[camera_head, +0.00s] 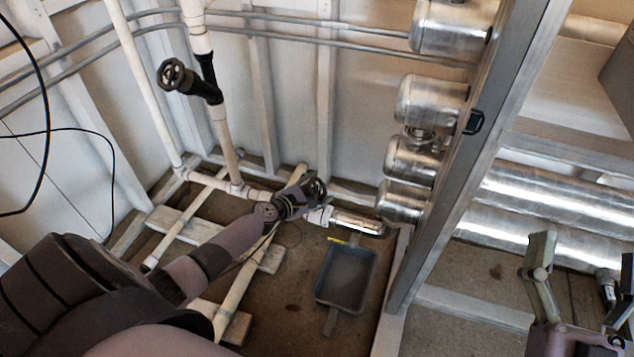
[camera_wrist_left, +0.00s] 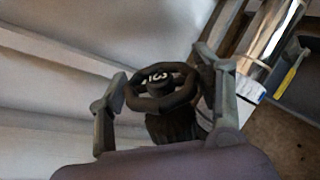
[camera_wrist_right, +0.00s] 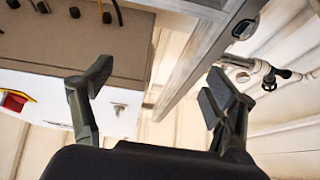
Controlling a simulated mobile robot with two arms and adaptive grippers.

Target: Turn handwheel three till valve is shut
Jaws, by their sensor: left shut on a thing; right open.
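The black handwheel (camera_wrist_left: 165,102) sits between the two fingers of my left gripper (camera_wrist_left: 162,88) in the left wrist view. White characters on its hub look like "103", though they are small. The right finger touches or nearly touches the rim, and the left finger is close to the opposite side. In the head view this handwheel (camera_head: 317,189) is on the low white pipe, partly hidden by my left gripper (camera_head: 299,196). My right gripper (camera_head: 583,277) is open and empty at the lower right, far from the wheel; it also shows in the right wrist view (camera_wrist_right: 152,82).
Another black handwheel (camera_head: 172,74) stands on a vertical pipe at upper left. A blue-grey dustpan (camera_head: 346,277) lies on the floor near the wheel. Metal cylinders (camera_head: 432,103) and a steel post (camera_head: 470,150) stand to the right. A control box (camera_wrist_right: 75,50) faces my right gripper.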

